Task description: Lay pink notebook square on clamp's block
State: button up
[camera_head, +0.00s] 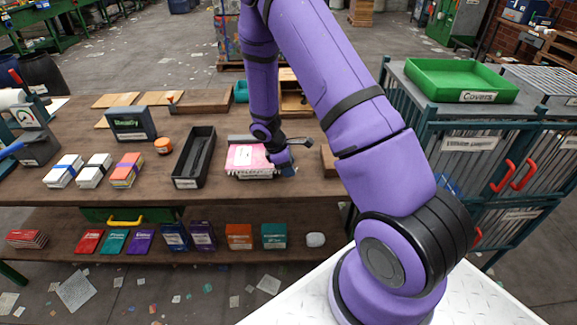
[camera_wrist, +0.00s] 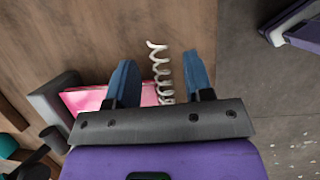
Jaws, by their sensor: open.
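The pink notebook (camera_head: 245,157) lies flat near the front edge of the bench, at the clamp, with pale layers under its front edge. Its pink cover (camera_wrist: 88,99) shows in the wrist view, partly hidden behind my gripper. A dark clamp bar (camera_head: 238,138) runs along its back edge; a grey clamp part (camera_wrist: 47,104) shows left of it. I cannot tell how squarely it sits on the block. My gripper (camera_wrist: 160,62) is open at the notebook's right side in the head view. A white spiral coil (camera_wrist: 158,52) shows between the blue fingers, apart from both.
A long black tray (camera_head: 194,158) stands left of the notebook, beyond it an orange tin (camera_head: 163,146) and banded stacks (camera_head: 126,169). A brown block (camera_head: 328,160) is close on the right. A shelf with several coloured packs (camera_head: 239,236) is below.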

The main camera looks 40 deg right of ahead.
jog(key=s+a+r+m+t, duration=0.1)
jog(key=a+r+m, duration=0.15)
jog(key=r, duration=0.85)
jog(key=a+r+m+t, duration=0.1)
jog(key=a+r, duration=0.2)
jog(key=r, duration=0.9)
jog(key=s+a+r+m+t+y, duration=0.1)
jog(key=s+a+r+m, duration=0.1)
jog(key=s+r, duration=0.55)
jog(key=s+a+r+m+t+y, duration=0.1)
jog(key=s+a+r+m+t, duration=0.15)
jog(key=s+r, duration=0.55)
jog(key=s+a+r+m+t+y, duration=0.1)
jog(key=s+r, duration=0.4)
jog(key=s, duration=0.5)
jog(key=shift+s+a+m+t+y, duration=0.15)
jog(key=shift+a+m+t+y, duration=0.3)
jog(key=shift+a+m, duration=0.65)
jog(key=shift+r, duration=0.1)
jog(key=shift+c, duration=0.4)
jog(key=shift+d, duration=0.1)
